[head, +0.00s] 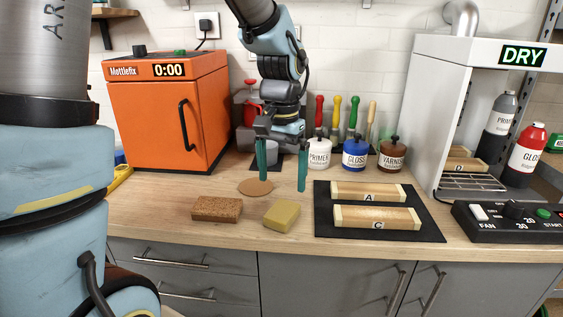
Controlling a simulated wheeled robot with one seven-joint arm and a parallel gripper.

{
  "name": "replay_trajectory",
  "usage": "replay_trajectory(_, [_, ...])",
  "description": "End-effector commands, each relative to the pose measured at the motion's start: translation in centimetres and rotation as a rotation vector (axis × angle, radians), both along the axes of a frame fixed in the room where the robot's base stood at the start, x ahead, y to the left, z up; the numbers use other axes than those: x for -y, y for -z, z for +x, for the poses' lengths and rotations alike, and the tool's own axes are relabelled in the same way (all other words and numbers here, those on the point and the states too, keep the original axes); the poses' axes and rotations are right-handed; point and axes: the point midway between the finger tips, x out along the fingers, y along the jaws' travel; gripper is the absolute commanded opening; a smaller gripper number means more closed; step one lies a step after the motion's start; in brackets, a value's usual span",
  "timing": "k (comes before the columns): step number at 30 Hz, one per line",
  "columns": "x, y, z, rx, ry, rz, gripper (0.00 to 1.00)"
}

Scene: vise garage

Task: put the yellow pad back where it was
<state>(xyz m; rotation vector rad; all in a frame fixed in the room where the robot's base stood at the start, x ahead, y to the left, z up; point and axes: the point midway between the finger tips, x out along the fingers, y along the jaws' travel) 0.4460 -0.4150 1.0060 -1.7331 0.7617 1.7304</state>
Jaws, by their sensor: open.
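The yellow pad (282,216) lies flat near the front edge of the wooden worktop. A brown cork-like block (217,208) lies just to its left, apart from it. My gripper (282,185) points down above the worktop, with its two teal fingers spread and nothing between them. It is behind and above the yellow pad and does not touch it. A round tan disc (256,187) lies on the worktop behind the two blocks, near the left finger.
A black mat (428,232) to the right bears wood pieces A (367,191) and C (376,217). Jars of primer (319,153), gloss (355,154) and varnish (392,155) stand behind. An orange oven (167,112) is left; a drying cabinet (428,115) and control box (512,222) are right.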

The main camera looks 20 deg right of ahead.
Motion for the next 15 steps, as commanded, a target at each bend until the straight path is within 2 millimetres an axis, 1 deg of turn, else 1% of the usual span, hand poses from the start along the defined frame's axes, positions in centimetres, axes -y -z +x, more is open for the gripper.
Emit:
replay_trajectory(1, [0.0,-1.0,0.0,0.004,0.000,-0.003,1.00])
replay_trajectory(6, [0.0,-3.0,0.0,0.001,0.000,-0.001,1.00])
replay_trajectory(9, [0.0,-3.6,0.0,-0.001,0.000,-0.001,1.00])
replay_trajectory(13, [-0.1,-3.8,0.0,-0.001,-0.001,0.000,1.00])
replay_trajectory(15, [-0.7,-3.5,0.3,0.001,-0.018,-0.001,1.00])
